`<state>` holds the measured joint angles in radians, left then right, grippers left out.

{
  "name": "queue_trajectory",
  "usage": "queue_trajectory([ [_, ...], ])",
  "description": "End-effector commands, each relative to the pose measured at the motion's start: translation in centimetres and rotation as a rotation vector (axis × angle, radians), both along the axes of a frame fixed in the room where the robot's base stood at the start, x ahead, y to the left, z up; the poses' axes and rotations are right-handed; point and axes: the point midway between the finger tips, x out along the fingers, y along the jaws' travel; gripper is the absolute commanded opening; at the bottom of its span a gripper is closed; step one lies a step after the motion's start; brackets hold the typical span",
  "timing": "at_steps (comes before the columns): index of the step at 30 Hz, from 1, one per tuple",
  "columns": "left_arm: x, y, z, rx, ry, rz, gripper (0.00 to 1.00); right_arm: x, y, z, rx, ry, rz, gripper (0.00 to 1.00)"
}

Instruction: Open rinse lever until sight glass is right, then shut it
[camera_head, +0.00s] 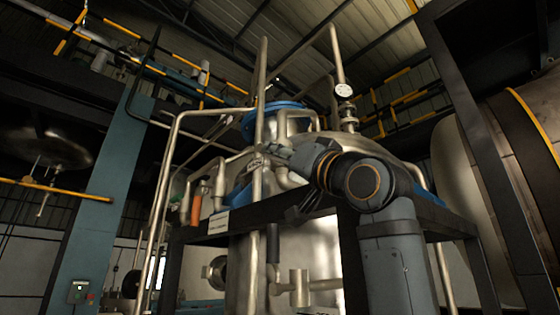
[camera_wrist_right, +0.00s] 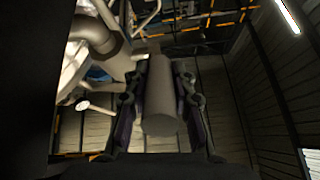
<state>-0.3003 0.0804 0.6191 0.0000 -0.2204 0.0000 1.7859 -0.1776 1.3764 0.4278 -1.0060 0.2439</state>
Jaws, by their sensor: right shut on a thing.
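My right gripper (camera_head: 297,211) is in front of the metal vessel, at the end of the arm that rises from the lower right. In the right wrist view its two dark fingers (camera_wrist_right: 160,108) lie on either side of a plain grey cylindrical grip (camera_wrist_right: 160,112) and are shut on it. I take this grip to be the rinse lever; its pivot is hidden. A round, dark-rimmed port (camera_head: 217,272) at the vessel's lower left may be the sight glass. Its contents cannot be read. My left gripper is not in view.
Vertical pipes (camera_head: 168,170) and a dark frame beam (camera_head: 270,211) stand close to my right arm. An orange handle (camera_head: 196,208) is to the left. A gauge (camera_head: 343,90) and a blue flange (camera_head: 262,115) are above. A large tank (camera_head: 465,190) stands at right.

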Motion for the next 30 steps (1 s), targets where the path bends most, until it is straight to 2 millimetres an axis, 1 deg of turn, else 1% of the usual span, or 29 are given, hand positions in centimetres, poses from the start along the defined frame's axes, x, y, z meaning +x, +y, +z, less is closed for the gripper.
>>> queue_trajectory([
  [1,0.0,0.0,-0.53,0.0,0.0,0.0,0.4,0.28,0.19,-0.75,0.004,-0.002,0.003,0.0],
  [2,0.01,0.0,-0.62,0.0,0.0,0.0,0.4,0.33,0.21,-0.81,0.009,-0.009,0.003,0.0],
  [19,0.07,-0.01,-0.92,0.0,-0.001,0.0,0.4,0.56,0.35,-0.93,0.031,-0.036,0.003,0.0],
  [20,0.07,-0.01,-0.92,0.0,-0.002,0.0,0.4,0.56,0.35,-0.93,0.031,-0.036,0.003,0.26],
  [24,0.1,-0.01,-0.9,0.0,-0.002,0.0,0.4,0.5,0.31,-0.83,0.032,-0.039,0.003,0.45],
  [25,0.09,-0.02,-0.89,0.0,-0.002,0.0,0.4,0.48,0.3,-0.8,0.032,-0.039,0.003,0.48],
  [30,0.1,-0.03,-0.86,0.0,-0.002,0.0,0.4,0.41,0.25,-0.69,0.033,-0.042,0.002,0.48],
])
